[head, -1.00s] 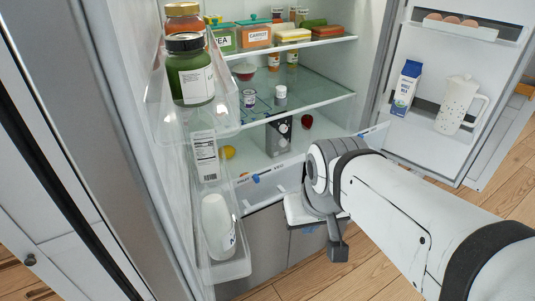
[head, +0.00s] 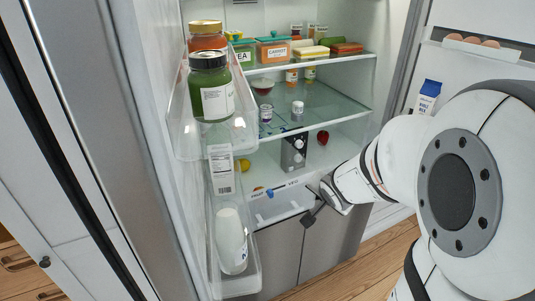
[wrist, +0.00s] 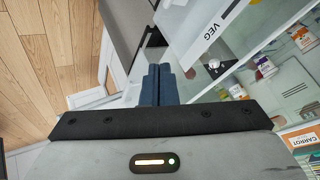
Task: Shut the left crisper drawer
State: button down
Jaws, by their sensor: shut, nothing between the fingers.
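The left crisper drawer (head: 258,195) is at the bottom of the open fridge in the head view, marked FRUIT on a white front strip. I cannot tell how far the left drawer stands out. My gripper (head: 308,221) is low in front of the drawers, right of the FRUIT label. Its dark blue fingers (wrist: 158,85) are together and empty in the wrist view. I cannot tell whether they touch anything.
The left fridge door's clear bins (head: 240,275) hold jars, a carton and a white bottle, close left of the drawers. Glass shelves (head: 335,100) with food boxes are above. The right door holds a milk carton (head: 428,97). Wood floor (head: 370,265) lies below right.

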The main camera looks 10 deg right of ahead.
jog(key=w+a+f+m+t+y, duration=0.1)
jog(key=w+a+f+m+y, duration=0.25)
jog(key=f, duration=0.25)
jog(key=m+y+b, duration=0.1)
jog(key=b, duration=0.2)
send_near(286, 204)
jog(key=x, duration=0.6)
jog(key=shift+d, duration=0.15)
